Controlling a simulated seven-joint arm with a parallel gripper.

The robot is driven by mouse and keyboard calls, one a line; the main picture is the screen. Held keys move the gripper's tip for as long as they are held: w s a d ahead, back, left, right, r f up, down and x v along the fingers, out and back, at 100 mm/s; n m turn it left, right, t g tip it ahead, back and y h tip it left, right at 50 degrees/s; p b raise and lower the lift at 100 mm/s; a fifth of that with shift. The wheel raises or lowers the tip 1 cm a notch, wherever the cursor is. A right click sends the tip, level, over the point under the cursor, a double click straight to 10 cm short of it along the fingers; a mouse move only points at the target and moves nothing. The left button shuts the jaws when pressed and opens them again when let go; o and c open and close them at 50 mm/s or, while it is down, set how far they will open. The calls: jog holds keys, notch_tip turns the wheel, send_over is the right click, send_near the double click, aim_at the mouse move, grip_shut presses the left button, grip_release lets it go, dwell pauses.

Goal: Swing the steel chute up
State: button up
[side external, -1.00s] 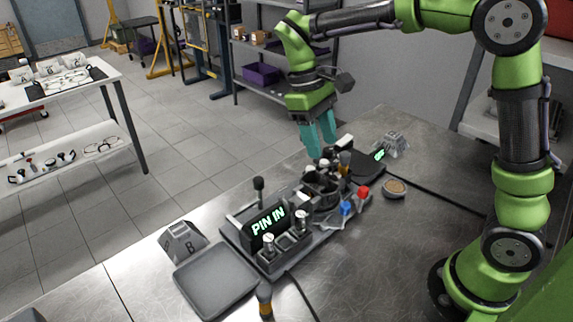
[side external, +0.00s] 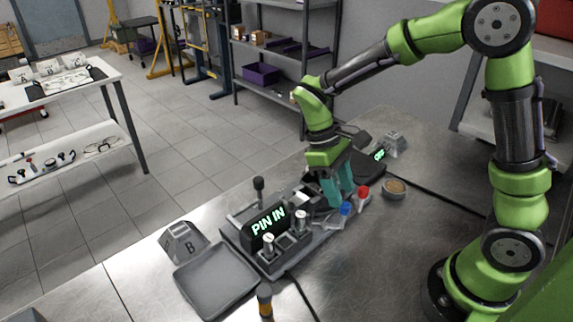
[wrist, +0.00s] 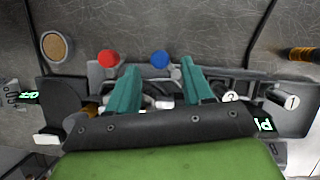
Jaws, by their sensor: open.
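My gripper (side external: 340,202) is low over the middle of the dark fixture (side external: 272,265), pointing down, near the blue knob (side external: 346,208) and red knob (side external: 363,193). In the wrist view its two teal fingers (wrist: 158,75) are apart with a gap between them. The blue knob shows just beyond that gap in the wrist view (wrist: 160,58). A small light metal piece (side external: 323,219) beside the fingers may be part of the steel chute; I cannot tell its full shape or tilt. My fingers and palm hide much of the fixture's middle. A display (side external: 268,222) reads "PIN IN".
Two numbered, silver-topped pegs stand at the fixture's near end. A black-knobbed lever (side external: 258,188) rises at its left. An empty grey tray (side external: 216,284) and a block marked B (side external: 184,243) are nearby. A round brown-topped disc (side external: 394,187) sits right. The right-hand bench is mostly clear.

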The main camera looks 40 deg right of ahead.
jog(key=shift+x, duration=1.8)
grip_shut()
